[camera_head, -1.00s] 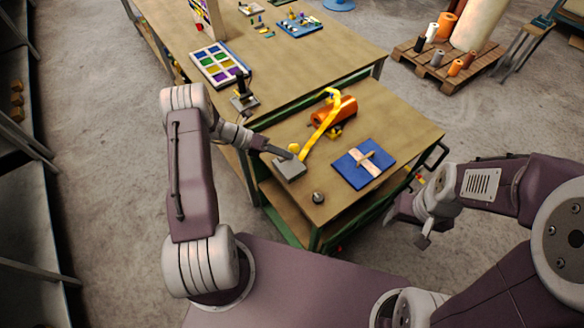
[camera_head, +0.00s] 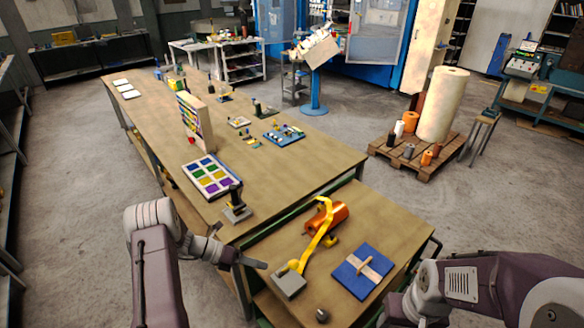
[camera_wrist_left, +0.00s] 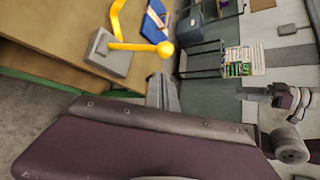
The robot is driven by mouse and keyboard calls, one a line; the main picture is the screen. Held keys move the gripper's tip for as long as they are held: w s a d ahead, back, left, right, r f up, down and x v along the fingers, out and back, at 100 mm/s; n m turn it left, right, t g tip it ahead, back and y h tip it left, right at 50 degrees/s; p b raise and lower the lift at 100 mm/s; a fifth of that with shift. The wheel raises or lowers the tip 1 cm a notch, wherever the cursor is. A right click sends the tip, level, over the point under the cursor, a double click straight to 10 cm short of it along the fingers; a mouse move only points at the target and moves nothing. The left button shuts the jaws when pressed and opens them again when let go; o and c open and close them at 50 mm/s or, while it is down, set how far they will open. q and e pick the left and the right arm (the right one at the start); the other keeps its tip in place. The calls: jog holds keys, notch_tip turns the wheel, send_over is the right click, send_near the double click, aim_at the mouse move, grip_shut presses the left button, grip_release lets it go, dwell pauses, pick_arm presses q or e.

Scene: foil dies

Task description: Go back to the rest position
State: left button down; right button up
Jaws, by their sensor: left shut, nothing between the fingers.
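My left gripper (camera_head: 262,265) is shut and empty, just left of a grey block (camera_head: 288,287) on the wooden cart top (camera_head: 392,235). In the left wrist view its fingers (camera_wrist_left: 162,92) lie beside the yellow knob-ended handle (camera_wrist_left: 142,47) over that block, and I see nothing between them. The gap between fingers and handle is hard to judge. My right arm (camera_head: 450,285) stands at the lower right; its gripper is cut off or hidden in the head view. In the left wrist view the right gripper (camera_wrist_left: 252,94) is small and its jaws are unclear.
An orange roll (camera_head: 328,216) with a yellow strip, a blue pad (camera_head: 362,271) with a wooden piece, and a small dark knob (camera_head: 322,315) are on the cart. A long workbench (camera_head: 300,165) adjoins it, holding a colored tray (camera_head: 208,177).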

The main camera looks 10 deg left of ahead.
pick_arm(q)
jog(key=d+r+m+g+y+b, duration=0.1)
jog(key=d+r+m+b, duration=0.1)
jog(key=d+m+b, duration=0.15)
jog(key=d+r+m+g+b, duration=0.1)
jog(key=d+r+m+b, duration=0.1)
jog(key=d+b, duration=0.25)
jog(key=s+d+f+m+g+y+b, duration=0.2)
jog(key=s+d+m+y+b, duration=0.15)
jog(key=s+m, duration=0.45)
jog(key=s+a+f+m+t+y, duration=0.1)
jog(key=s+a+f+m+y, duration=0.1)
jog(key=m, duration=0.7)
jog(key=s+a+f+m+t+y+b, duration=0.1)
jog(key=s+a+f+m+y, duration=0.1)
jog(key=s+a+m+y, duration=0.3)
jog(key=s+a+m, duration=0.1)
jog(key=a+m, duration=0.1)
jog(key=m, duration=0.2)
jog(key=shift+s+a+f+t, duration=0.2)
jog(key=shift+a+f+t, duration=0.05)
jog(key=shift+a+t, duration=0.05)
